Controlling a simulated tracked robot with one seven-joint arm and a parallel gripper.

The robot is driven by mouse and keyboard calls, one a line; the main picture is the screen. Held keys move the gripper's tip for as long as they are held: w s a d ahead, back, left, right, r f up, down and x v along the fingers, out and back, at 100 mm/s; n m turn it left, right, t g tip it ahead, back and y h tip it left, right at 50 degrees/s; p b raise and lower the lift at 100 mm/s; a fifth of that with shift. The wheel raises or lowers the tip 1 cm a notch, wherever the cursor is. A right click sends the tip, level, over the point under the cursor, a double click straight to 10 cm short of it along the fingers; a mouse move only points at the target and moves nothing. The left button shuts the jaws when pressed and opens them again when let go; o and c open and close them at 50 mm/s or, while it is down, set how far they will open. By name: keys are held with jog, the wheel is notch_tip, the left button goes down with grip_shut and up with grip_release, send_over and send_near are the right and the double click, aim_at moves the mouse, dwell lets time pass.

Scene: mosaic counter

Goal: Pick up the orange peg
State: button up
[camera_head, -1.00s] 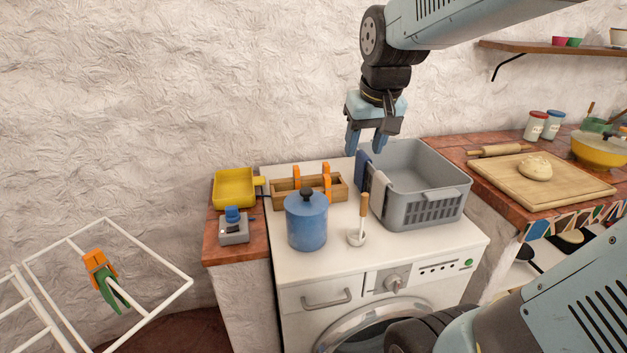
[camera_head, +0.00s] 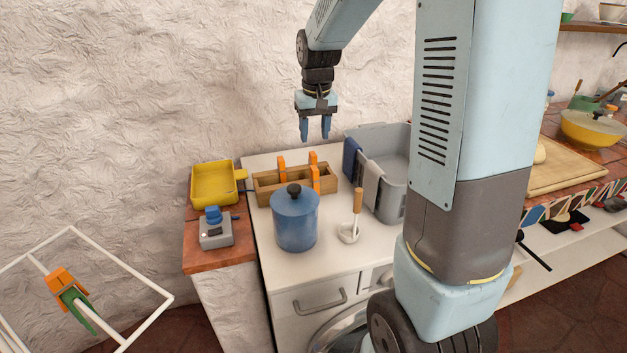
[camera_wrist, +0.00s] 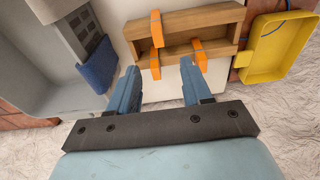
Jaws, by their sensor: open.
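In the head view one peg (camera_head: 282,168) is at the back left, one (camera_head: 313,160) at the back right and one (camera_head: 315,178) nearer the front. The wooden box (camera_head: 268,187) sits behind the blue pot. In the wrist view the pegs (camera_wrist: 157,29) show on the box (camera_wrist: 200,17), beyond my fingertips. My gripper (camera_head: 315,138) is open and empty, pointing down above and behind the box. Its two fingers also show in the wrist view (camera_wrist: 160,70), apart, with no peg between them.
A blue lidded pot (camera_head: 295,222) stands in front of the box. A grey basin (camera_head: 392,160) with cloths over its edge is to the right. A yellow tray (camera_head: 213,184) lies left, near a grey device (camera_head: 215,233).

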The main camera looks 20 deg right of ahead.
send_over(314, 168)
jog(key=f, duration=0.7)
jog(key=shift+s+a+f, duration=0.2)
jog(key=shift+s, duration=0.05)
jog(key=shift+w+d+f, duration=0.1)
jog(key=shift+d+f, duration=0.05)
jog(key=shift+f, duration=1.25)
jog(key=shift+w+d+f, duration=0.1)
jog(key=shift+f, duration=1.25)
grip_shut()
